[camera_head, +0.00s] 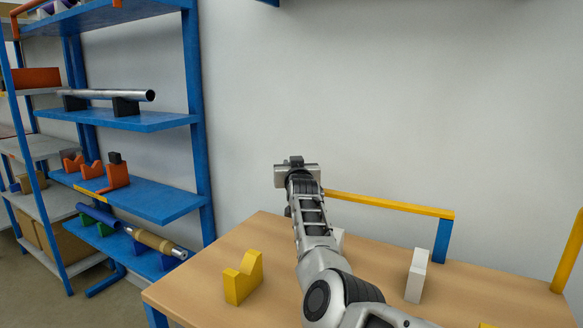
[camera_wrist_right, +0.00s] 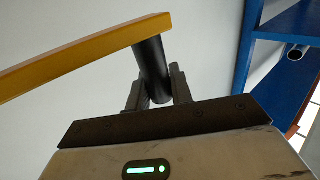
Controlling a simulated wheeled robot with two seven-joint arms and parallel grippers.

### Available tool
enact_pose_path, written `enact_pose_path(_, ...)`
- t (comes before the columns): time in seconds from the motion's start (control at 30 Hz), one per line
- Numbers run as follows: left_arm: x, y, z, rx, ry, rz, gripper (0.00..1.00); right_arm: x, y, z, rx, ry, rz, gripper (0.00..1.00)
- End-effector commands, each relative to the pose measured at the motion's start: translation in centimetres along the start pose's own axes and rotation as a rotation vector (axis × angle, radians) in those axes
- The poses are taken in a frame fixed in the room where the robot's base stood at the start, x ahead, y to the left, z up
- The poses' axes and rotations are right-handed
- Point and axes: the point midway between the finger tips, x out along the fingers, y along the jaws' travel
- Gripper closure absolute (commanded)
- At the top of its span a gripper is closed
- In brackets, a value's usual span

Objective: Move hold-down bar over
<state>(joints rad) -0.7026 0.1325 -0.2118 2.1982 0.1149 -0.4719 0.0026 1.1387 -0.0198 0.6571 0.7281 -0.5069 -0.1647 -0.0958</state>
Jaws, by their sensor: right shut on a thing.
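The hold-down bar (camera_head: 390,204) is a long yellow bar. In the head view it runs from behind my right arm to the top of a blue post at the right. In the right wrist view the bar (camera_wrist_right: 85,55) crosses the upper left, and a black cylindrical handle (camera_wrist_right: 151,62) extends from its end. My right gripper (camera_wrist_right: 155,92) is shut on this handle, one finger on each side. In the head view the right gripper (camera_head: 297,163) is at the far edge of the table, its fingers mostly hidden by the wrist. My left gripper is not in view.
The wooden table (camera_head: 205,275) carries a yellow V-block (camera_head: 243,278) and a white upright block (camera_head: 416,276). A yellow bar (camera_head: 570,250) is at the right edge. A blue shelf (camera_head: 150,200) stands at left.

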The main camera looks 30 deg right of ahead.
Motion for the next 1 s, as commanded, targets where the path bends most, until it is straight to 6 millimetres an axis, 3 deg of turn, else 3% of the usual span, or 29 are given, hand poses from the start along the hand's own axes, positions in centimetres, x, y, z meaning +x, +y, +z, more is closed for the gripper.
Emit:
enact_pose_path(0.03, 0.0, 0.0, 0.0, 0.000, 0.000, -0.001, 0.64, 0.0, 0.5, -0.1, -0.007, 0.002, 0.008, 0.70)
enact_pose_path(0.1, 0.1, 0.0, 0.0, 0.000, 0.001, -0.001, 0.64, 0.0, 0.5, -0.1, -0.006, 0.002, 0.007, 0.58)
enact_pose_path(0.57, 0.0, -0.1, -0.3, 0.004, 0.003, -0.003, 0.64, -0.8, 0.4, 0.1, -0.005, -0.001, 0.008, 0.58)
enact_pose_path(1.0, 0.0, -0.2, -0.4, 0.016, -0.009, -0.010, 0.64, -6.8, 0.1, 0.1, -0.003, 0.001, 0.002, 0.58)
